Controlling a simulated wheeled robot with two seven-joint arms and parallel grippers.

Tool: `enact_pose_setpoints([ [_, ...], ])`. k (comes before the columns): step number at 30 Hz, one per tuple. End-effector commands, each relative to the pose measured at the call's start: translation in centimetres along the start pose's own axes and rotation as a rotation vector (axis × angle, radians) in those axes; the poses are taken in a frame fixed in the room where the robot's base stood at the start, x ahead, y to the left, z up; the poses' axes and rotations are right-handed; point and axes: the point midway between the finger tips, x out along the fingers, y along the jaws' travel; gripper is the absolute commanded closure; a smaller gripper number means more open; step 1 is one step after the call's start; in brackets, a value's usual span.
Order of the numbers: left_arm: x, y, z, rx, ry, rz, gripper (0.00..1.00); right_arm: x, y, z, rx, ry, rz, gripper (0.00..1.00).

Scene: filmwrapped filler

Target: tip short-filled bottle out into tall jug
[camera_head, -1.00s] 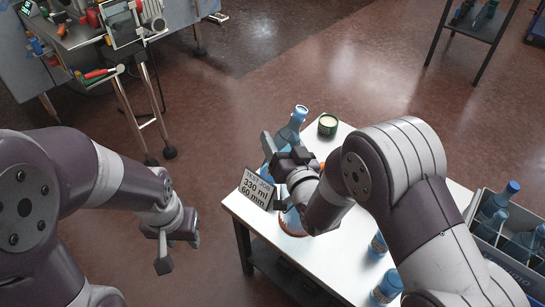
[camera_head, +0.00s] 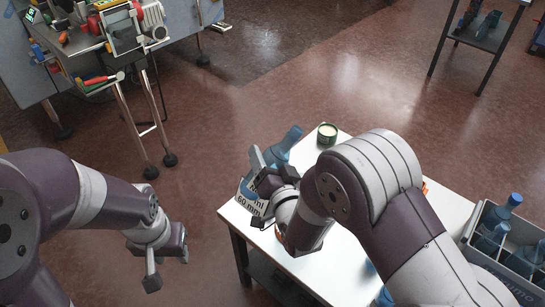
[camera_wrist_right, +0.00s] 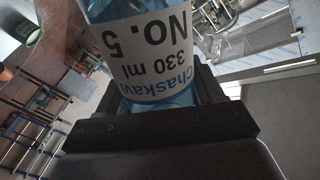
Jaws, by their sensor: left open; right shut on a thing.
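My right gripper (camera_head: 268,172) is shut on a blue bottle (camera_head: 287,141) over the far left part of the white table. I cannot make out the tall jug; my right arm hides much of the table. My left gripper (camera_head: 168,264) is open and empty, left of the table and apart from it.
A green can (camera_head: 327,134) stands at the table's (camera_head: 340,266) far corner. A grey crate (camera_head: 476,222) with blue bottles is at the right. A machine bench stands at the upper left.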

Motion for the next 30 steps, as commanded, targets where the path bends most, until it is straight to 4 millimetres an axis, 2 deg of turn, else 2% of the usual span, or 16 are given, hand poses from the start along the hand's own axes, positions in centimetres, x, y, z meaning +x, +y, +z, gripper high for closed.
enact_pose_setpoints([
  [30,1.1,0.0,0.1,0.0,0.0,0.0,0.57,0.0,-1.2,2.8,0.385,0.001,-0.002,0.76],
])
